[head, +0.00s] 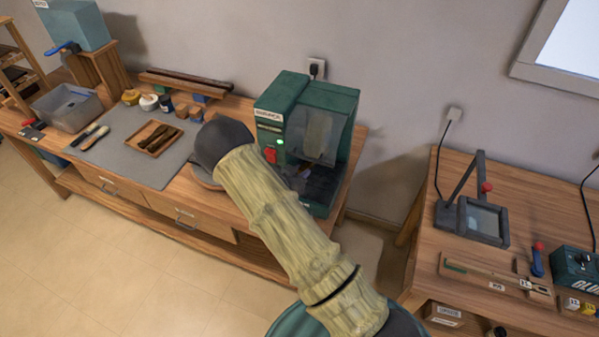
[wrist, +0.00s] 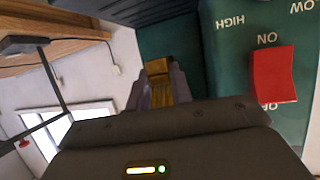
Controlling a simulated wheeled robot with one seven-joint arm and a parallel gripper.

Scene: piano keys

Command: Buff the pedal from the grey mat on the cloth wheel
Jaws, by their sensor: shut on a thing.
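The green buffing machine (head: 283,104) stands on the left workbench. Its pale cloth wheel (head: 319,133) shows behind a clear shield. In the wrist view, my gripper (wrist: 160,82) is shut on a brass-coloured piece, the pedal (wrist: 181,88), in front of the machine's dark green housing (wrist: 173,38). The wheel cannot be made out there, so contact cannot be told. My arm hides most of the gripper and the pedal in the head view. The grey mat (head: 110,167) lies left of the machine.
The mat holds a wooden tray (head: 145,151) and brushes (head: 94,138). A grey bin (head: 67,107) stands far left. Another workbench (head: 420,277) is right, across a floor gap.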

